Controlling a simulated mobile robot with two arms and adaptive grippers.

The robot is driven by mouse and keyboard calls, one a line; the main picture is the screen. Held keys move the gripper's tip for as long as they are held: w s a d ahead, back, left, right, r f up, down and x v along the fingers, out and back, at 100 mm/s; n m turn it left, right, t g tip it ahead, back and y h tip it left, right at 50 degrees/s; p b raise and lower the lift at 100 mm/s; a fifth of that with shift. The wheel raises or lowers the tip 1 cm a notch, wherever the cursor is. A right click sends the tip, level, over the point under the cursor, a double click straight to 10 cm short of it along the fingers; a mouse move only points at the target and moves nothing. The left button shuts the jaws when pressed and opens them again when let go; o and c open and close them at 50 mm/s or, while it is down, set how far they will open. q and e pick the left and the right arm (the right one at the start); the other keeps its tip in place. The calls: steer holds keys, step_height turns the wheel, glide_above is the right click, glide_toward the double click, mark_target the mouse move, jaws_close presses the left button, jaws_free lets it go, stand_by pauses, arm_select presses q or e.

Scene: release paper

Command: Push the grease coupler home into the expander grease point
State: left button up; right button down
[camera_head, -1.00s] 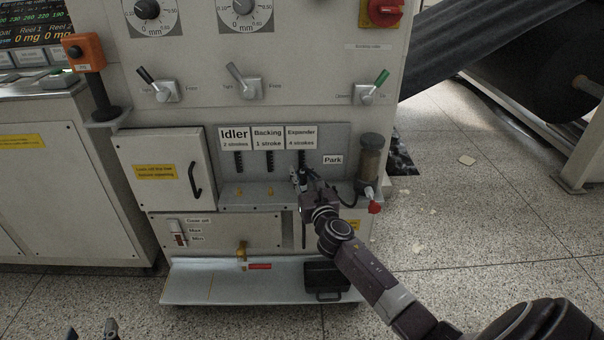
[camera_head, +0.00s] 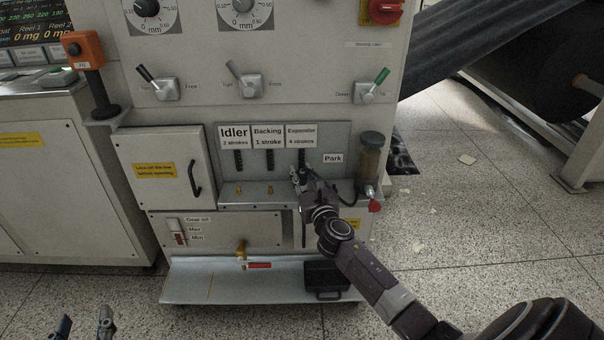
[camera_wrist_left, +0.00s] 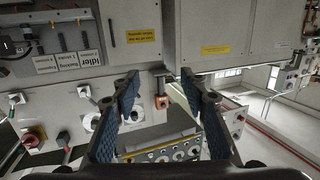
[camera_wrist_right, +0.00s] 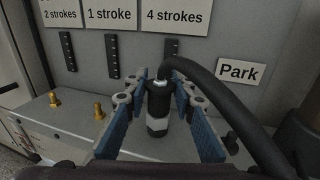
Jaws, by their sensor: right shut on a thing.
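The grease coupler (camera_wrist_right: 158,100) is a black cylinder with a pale lower collar and a black hose (camera_wrist_right: 225,95) from its top. My right gripper (camera_wrist_right: 160,97) is shut on it and holds it upright. In the head view my right gripper (camera_head: 303,182) is at the shelf under the expander label (camera_head: 301,134). The expander grease point is hidden behind the coupler and gripper, so I cannot tell how deep the coupler sits. My left gripper (camera_head: 84,325) is open and empty at the lower left; its spread fingers show in the left wrist view (camera_wrist_left: 160,92).
Two brass grease points, idler (camera_wrist_right: 54,99) and backing (camera_wrist_right: 99,110), stand free to the left on the shelf. The park label (camera_wrist_right: 240,72) is at the right, near the grease reservoir (camera_head: 371,155). A tray (camera_head: 215,283) lies below the shelf.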

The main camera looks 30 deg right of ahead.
steer(key=c, duration=1.5)
jaws_free()
steer(key=shift+c, duration=0.2)
steer(key=shift+s+f, duration=0.1)
steer(key=shift+s, duration=0.05)
arm_select(q)
steer(key=shift+w+d+r+t, duration=0.1)
steer(key=shift+r+t, duration=0.2)
steer(key=shift+r, duration=0.2)
arm_select(e)
steer(key=v, duration=1.1)
steer(key=shift+s, duration=0.4)
steer(key=shift+a, duration=0.15)
